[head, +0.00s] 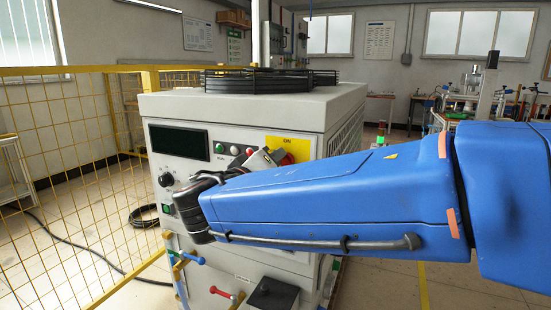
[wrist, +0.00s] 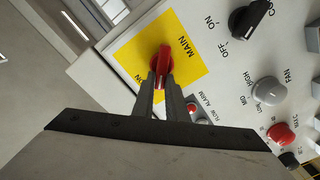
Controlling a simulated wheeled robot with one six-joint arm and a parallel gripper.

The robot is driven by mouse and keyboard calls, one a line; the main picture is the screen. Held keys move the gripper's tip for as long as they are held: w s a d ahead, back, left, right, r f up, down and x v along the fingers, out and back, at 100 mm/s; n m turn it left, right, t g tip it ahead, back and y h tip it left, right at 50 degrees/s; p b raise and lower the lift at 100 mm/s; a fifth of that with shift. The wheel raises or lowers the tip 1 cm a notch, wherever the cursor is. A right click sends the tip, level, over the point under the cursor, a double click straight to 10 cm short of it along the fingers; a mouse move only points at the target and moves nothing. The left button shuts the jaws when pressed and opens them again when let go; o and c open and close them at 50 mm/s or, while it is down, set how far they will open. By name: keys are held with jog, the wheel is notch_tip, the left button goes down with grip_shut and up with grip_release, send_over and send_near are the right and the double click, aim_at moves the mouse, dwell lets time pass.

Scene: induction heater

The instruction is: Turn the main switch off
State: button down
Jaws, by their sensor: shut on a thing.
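The induction heater cabinet (head: 290,108) stands in front of me in the head view. The main switch is a red rotary handle (wrist: 164,60) on a yellow plate (wrist: 130,53), with MAIN and a partly hidden ON lettered on it in the wrist view. In the head view the red handle (head: 284,158) shows just below ON on the plate (head: 305,146), partly behind my gripper (head: 268,156). In the wrist view my gripper (wrist: 162,78) is shut on the red handle, one finger on each side. The plate's lower part is hidden by my gripper and arm.
A coiled black hose (head: 262,80) lies on the cabinet top. Yellow mesh fencing (head: 70,175) stands on the left.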

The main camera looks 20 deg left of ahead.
jog(key=shift+w+a+f+n, duration=0.1)
jog(key=shift+f+n, duration=0.15)
jog(key=shift+n, duration=0.95)
jog(key=c, duration=1.8)
grip_release()
jog(key=shift+o, duration=0.2)
jog(key=shift+f, duration=0.1)
jog(key=s+a, duration=0.1)
jog(key=s, duration=1.6)
jog(key=shift+s+a, duration=0.15)
jog(key=shift+s, duration=0.1)
